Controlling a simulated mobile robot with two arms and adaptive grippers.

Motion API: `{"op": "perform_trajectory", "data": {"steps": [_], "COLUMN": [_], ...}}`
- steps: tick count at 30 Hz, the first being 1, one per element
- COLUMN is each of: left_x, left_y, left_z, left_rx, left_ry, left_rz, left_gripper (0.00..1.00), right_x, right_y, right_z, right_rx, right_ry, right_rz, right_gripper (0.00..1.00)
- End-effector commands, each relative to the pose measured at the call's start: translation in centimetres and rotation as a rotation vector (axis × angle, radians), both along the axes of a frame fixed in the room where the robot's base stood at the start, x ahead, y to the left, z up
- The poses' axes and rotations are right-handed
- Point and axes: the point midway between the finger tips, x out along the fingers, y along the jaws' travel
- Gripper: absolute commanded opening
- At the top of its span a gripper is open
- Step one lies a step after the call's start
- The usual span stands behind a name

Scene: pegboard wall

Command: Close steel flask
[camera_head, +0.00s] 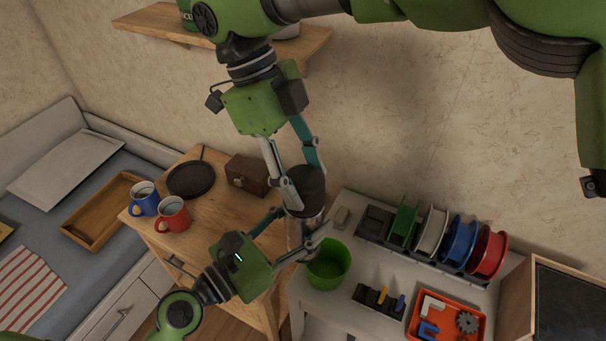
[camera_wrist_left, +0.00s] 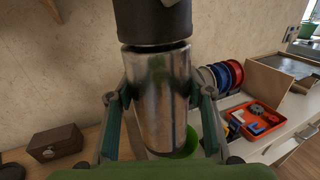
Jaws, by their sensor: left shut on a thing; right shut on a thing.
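The steel flask (camera_wrist_left: 160,95) is a shiny upright cylinder, and its body also shows in the head view (camera_head: 296,236). My left gripper (camera_head: 298,235) is shut on the body from both sides. A dark lid (camera_head: 307,184) is at the top of the flask and also fills the top of the left wrist view (camera_wrist_left: 153,20). My right gripper (camera_head: 302,182) comes down from above and is shut on the lid. The lid lines up over the body. A narrow dark line shows between them; I cannot tell whether the lid is seated.
A green bucket (camera_head: 328,265) stands on the white table just below and right of the flask. Filament spools (camera_head: 460,243) and an orange tray (camera_head: 446,318) are further right. A wooden box (camera_head: 247,175), a pan (camera_head: 191,179) and two mugs (camera_head: 173,214) are left.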

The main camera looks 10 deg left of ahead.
Motion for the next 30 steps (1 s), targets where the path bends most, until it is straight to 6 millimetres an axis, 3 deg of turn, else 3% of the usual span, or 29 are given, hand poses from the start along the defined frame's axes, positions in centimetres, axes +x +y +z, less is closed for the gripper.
{"op": "perform_trajectory", "data": {"steps": [10,11,12,13,23,30], "left_x": [0.0,0.0,0.0,0.0,0.0,0.0], "left_y": [0.0,0.0,0.0,0.0,0.0,0.0], "left_z": [0.5,0.5,0.5,0.5,0.3,0.3], "left_rx": [-0.012,-0.013,-0.013,-0.013,-0.009,-0.008], "left_ry": [-0.004,-0.003,-0.003,-0.003,-0.001,-0.002], "left_rz": [0.002,0.002,0.001,0.001,0.001,0.001], "left_gripper": [0.00,0.00,0.00,0.00,0.00,0.00], "right_x": [0.2,0.2,0.2,0.2,0.2,0.2], "right_y": [0.0,0.0,0.0,0.0,0.0,0.1], "right_z": [0.1,0.1,0.1,0.1,0.2,3.1], "right_rx": [0.006,0.006,0.006,0.006,0.006,0.008], "right_ry": [-0.006,-0.006,-0.006,-0.006,-0.004,-0.006], "right_rz": [-0.019,-0.019,-0.019,-0.019,-0.018,-0.017], "right_gripper": [0.26,0.49,0.60,0.63,0.63,0.63]}}
